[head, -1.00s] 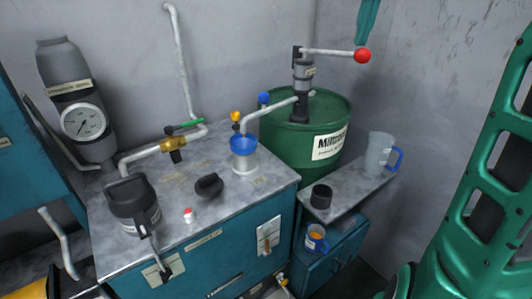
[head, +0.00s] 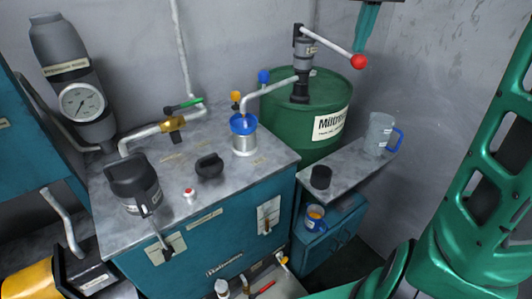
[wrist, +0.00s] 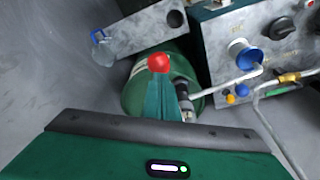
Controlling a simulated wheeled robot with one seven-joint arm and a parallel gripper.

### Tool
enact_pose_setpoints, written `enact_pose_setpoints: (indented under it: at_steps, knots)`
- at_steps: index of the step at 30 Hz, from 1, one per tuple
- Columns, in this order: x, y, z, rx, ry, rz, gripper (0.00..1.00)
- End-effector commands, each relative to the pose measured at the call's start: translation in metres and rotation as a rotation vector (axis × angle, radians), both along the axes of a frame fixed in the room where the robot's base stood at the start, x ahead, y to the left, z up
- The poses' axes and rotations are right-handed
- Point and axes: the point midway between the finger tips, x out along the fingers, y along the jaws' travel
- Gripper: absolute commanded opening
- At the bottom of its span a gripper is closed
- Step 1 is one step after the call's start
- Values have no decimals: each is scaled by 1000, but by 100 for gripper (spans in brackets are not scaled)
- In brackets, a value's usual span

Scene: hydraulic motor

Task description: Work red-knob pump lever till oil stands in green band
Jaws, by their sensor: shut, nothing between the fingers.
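The pump lever (head: 330,47) slopes down to the right from the grey hand pump (head: 305,55) on top of the green drum (head: 285,128). Its red knob (head: 358,62) is at the lever's free end. My gripper (head: 363,48) is shut and empty, pointing down from above, with its tips right at the knob. In the wrist view my gripper (wrist: 160,76) ends against or just above the red knob (wrist: 159,62); contact is unclear. The pump's spout (head: 265,92) leads to a blue-rimmed filler (head: 243,125) on the tank. I cannot make out an oil level or green band.
The grey wall is close behind the drum.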

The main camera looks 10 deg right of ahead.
Motion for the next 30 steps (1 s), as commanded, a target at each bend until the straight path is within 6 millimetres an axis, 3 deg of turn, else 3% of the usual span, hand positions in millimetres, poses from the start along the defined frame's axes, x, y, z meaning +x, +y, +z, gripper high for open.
enact_pose_setpoints:
  at_steps: [8,15,30]
  knots:
    - [-2,0,-23,2,3,-1,0]
    - [-1,0,-22,0,1,-1,0]
    - [2,0,33,-3,-1,0,0]
